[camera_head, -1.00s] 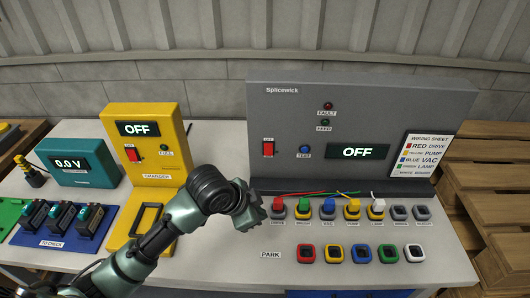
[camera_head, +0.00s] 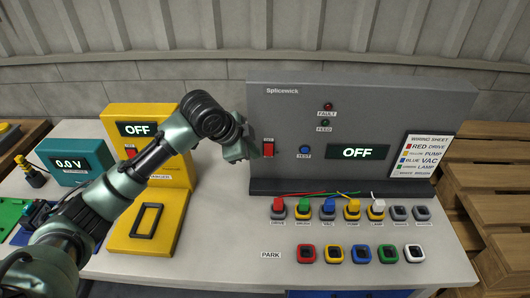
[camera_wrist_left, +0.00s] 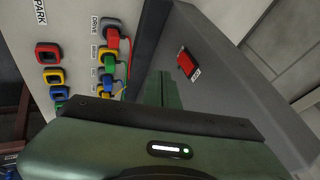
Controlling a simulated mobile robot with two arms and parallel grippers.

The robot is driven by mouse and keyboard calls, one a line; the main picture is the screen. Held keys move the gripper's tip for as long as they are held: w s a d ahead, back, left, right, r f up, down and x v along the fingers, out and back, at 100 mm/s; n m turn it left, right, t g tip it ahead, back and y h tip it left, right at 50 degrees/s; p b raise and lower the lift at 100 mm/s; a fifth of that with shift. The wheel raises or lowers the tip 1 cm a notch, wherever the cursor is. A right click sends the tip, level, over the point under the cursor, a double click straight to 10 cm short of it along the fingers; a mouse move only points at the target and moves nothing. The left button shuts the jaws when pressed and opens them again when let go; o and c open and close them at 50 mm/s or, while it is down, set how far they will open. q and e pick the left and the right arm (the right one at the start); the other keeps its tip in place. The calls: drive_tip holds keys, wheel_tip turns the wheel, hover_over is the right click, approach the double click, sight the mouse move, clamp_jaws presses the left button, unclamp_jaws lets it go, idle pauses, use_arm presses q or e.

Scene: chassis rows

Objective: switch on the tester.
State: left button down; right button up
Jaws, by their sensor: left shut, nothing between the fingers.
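The grey Splicewick panel (camera_head: 400,110) stands upright at the back of the bench. Its display (camera_head: 359,152) reads OFF. A red rocker switch (camera_head: 268,149) is on its left part, with a blue TEST button (camera_head: 305,149) to the right. The FAULT and FEED lamps look dark. My left gripper (camera_head: 243,150) is just left of the red switch, shut and empty; I see no clear contact. In the left wrist view the closed fingers (camera_wrist_left: 167,90) point toward the panel face, with the red switch (camera_wrist_left: 186,62) beyond them. My right gripper is not in view.
A yellow unit (camera_head: 150,225), also reading OFF, stands behind my left arm. A teal meter (camera_head: 80,160) reads 0.0 V. Coloured plugs with wires (camera_head: 328,207) and a row of parked square pieces (camera_head: 361,254) lie in front of the panel. A wiring sheet (camera_head: 421,157) is at right.

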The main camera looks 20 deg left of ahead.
sight(271, 153)
use_arm(q)
drive_tip(key=w+f+p, duration=0.2)
drive_tip(key=w+f, duration=0.5)
drive_tip(key=w, duration=0.1)
drive_tip(key=shift+w+d+f+p, duration=0.15)
drive_tip(key=shift+d+f+p, duration=0.1)
drive_tip(key=shift+d+p, duration=0.15)
drive_tip(key=shift+w+a+t, duration=0.1)
drive_tip(key=shift+w+t, duration=0.05)
drive_tip(key=shift+t, duration=0.15)
drive_tip(key=shift+r+p, duration=0.8)
